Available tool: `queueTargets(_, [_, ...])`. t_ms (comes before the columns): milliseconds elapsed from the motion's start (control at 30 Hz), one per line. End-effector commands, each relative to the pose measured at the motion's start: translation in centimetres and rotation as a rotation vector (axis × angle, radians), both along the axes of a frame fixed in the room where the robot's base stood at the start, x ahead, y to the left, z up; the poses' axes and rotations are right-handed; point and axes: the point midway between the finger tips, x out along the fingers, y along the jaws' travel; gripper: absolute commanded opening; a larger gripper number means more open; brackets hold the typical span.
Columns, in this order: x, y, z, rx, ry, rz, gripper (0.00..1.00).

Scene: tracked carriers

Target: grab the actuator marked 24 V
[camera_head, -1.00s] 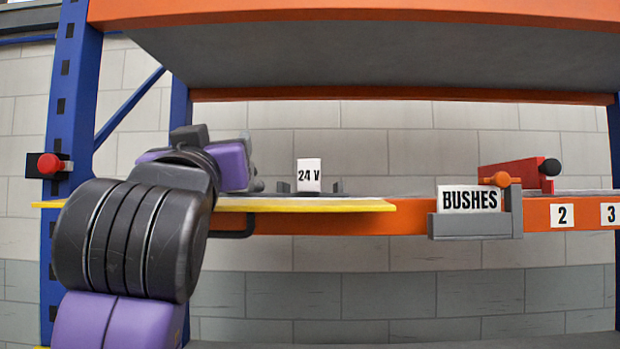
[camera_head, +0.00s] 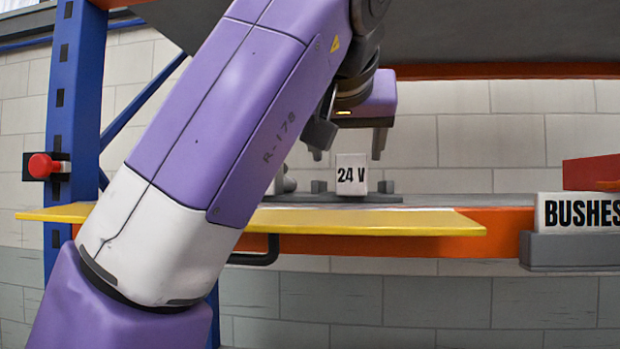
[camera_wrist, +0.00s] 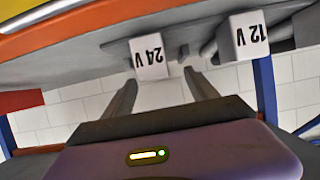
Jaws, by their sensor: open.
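The actuator marked 24 V is a small white block with black lettering (camera_head: 351,176), upright on a grey holder on the shelf. My gripper (camera_head: 349,153) points down just above it, one finger to each side in the head view. In the wrist view the 24 V block (camera_wrist: 148,58) appears upside down, just beyond and between the tips of my open gripper (camera_wrist: 161,79). The jaws are empty; I cannot tell whether they touch it. A similar block marked 12 V (camera_wrist: 248,36) stands beside it; my arm hides it in the head view.
A yellow ledge (camera_head: 400,220) runs along the shelf front, with a dark handle (camera_head: 262,253) below. A BUSHES sign (camera_head: 580,213) and a red part (camera_head: 592,173) are at right. A blue post (camera_head: 75,110) with a red button (camera_head: 42,166) stands left. An upper shelf hangs overhead.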

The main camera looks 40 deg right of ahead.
Motion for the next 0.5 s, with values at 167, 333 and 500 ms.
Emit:
queueTargets(167, [0.8,-1.8,-0.4,0.001,0.000,-0.001,0.67])
queueTargets(333, [2.0,-3.8,-1.2,-0.001,0.001,-0.001,0.67])
queueTargets(500, [2.6,-4.5,-1.7,-0.001,0.000,0.000,0.67])
